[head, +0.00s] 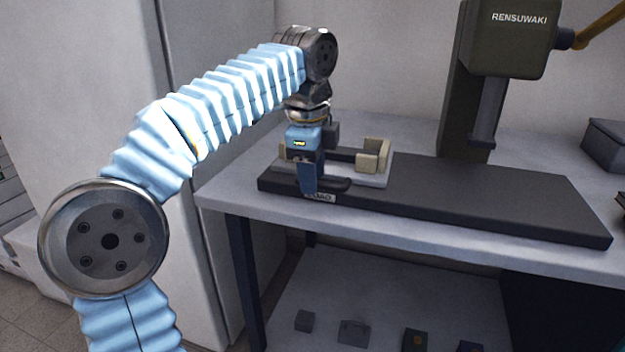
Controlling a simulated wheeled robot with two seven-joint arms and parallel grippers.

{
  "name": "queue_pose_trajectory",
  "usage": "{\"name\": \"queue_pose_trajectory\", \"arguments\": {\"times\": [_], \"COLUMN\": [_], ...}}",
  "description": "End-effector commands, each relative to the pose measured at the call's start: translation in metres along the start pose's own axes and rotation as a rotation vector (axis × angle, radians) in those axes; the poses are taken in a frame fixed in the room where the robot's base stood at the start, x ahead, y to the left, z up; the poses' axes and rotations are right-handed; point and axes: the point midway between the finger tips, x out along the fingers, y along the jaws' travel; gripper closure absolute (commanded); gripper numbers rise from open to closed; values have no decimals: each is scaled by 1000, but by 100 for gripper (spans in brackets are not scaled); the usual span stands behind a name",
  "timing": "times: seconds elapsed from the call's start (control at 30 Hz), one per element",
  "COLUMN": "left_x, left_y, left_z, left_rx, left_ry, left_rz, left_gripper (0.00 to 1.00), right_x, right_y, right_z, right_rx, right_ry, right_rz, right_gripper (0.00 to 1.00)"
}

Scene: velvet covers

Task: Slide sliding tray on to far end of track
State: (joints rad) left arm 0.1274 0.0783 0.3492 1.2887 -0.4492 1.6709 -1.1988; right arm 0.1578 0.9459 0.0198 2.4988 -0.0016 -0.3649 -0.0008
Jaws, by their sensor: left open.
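The sliding tray (376,180) is a pale grey plate with beige corner blocks, at the left end of the dark track (480,196). A dark handle-like piece (336,184) shows at its front, beside a label at the track's front edge. My left gripper (308,188) points down at the tray's front left, with its fingers open. It hides part of the tray, and I cannot tell whether its fingers touch the tray or handle. My right gripper is not in view.
A dark green press (508,40) marked RENSUWAKI stands behind the track's middle. The track right of the tray is clear. A grey box (607,146) is at the bench's right. Several small blocks lie on the lower shelf (390,290). A tall pale cabinet (90,90) stands left.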

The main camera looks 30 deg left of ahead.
Motion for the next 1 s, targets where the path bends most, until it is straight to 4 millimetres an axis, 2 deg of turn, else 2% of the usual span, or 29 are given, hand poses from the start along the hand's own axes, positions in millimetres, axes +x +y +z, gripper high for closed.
{"name": "queue_pose_trajectory", "arguments": {"times": [0.3,0.57,0.6,1.0], "left_x": [3,3,3,3], "left_y": [0,0,0,0], "left_z": [0,0,0,0], "left_rx": [-1,0,0,0], "left_ry": [0,0,0,0], "left_rz": [-1,-1,-1,0], "left_gripper": [60,98,100,100], "right_x": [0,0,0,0], "right_y": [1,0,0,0], "right_z": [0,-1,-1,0], "right_rx": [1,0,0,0], "right_ry": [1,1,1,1], "right_rz": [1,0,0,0], "right_gripper": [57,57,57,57]}}
